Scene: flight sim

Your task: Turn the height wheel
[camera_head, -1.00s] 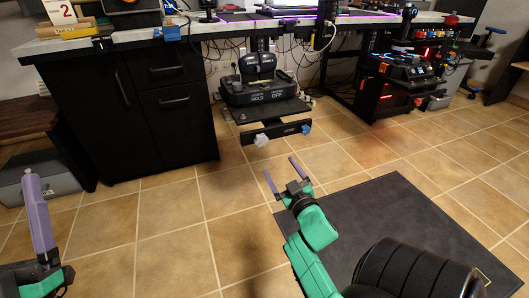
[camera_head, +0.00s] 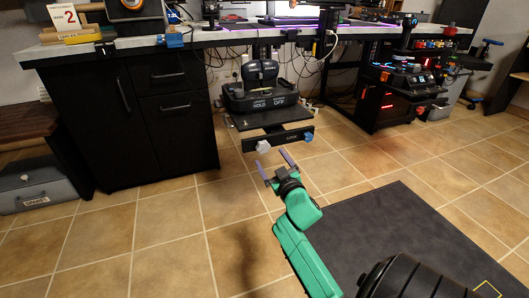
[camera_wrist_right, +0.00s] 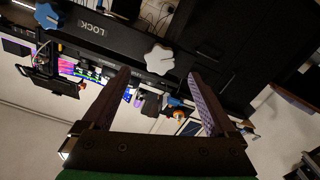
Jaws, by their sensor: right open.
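The pedal unit (camera_head: 262,102) stands under the desk, with a dark bar (camera_head: 283,139) along its front. A white lobed wheel (camera_head: 263,146) is on the bar's left part and a blue one (camera_head: 307,137) near its right end. I cannot tell from markings which is the height wheel. My right gripper (camera_head: 272,157) is open and empty, just in front of the white wheel. In the right wrist view, the white wheel (camera_wrist_right: 160,58) shows beyond and between the open fingers (camera_wrist_right: 158,75), apparently apart from them. The other wheel (camera_wrist_right: 45,15) is at upper left. My left gripper is not in view.
A black cabinet (camera_head: 130,130) stands left of the pedal unit. A lit control rack (camera_head: 395,90) stands to the right. The desk top (camera_head: 220,36) runs above. A dark mat (camera_head: 400,230) lies at lower right, and the tiled floor before the bar is clear.

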